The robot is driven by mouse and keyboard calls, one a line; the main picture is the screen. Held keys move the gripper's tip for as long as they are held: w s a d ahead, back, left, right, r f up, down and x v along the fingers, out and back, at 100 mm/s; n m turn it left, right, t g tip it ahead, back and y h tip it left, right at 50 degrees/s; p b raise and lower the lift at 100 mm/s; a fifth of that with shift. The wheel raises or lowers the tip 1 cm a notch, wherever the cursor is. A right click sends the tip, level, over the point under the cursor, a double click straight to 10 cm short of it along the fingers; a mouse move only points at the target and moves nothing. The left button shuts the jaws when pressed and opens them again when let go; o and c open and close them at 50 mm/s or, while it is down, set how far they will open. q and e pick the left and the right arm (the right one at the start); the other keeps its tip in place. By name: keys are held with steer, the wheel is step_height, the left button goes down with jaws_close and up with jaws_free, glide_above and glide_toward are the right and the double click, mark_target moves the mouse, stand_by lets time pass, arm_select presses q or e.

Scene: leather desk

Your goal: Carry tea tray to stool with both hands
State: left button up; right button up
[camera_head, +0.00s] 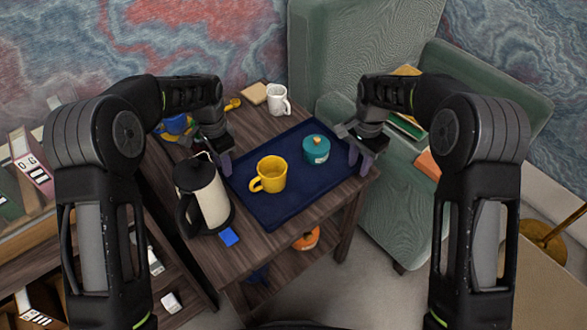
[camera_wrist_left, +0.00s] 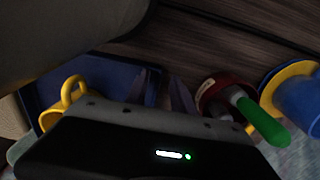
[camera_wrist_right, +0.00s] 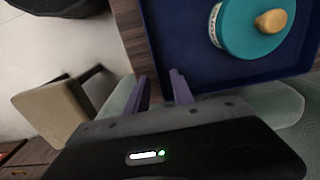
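The dark blue tea tray (camera_head: 285,205) lies on the wooden table and carries a yellow mug (camera_head: 270,175) and a teal lidded pot (camera_head: 316,149). My left gripper (camera_head: 223,165) is at the tray's left edge, pointing down. Its fingers (camera_wrist_left: 165,92) stand apart close to the rim; contact is unclear. My right gripper (camera_head: 361,162) is at the tray's right edge. Its fingers (camera_wrist_right: 160,88) are apart near a tray corner and are not closed on it. A tan-topped stool (camera_wrist_right: 48,110) shows in the right wrist view.
A cream and black jug (camera_head: 208,193) stands close to the tray's left side. A white mug (camera_head: 278,100) is behind the tray. A green armchair (camera_head: 385,220) borders the table on the right. A blue square (camera_head: 229,237) lies by the front edge. Shelves stand at left.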

arm_select(q)
jaws_close()
arm_select(e)
jaws_close()
stand_by(1.3)
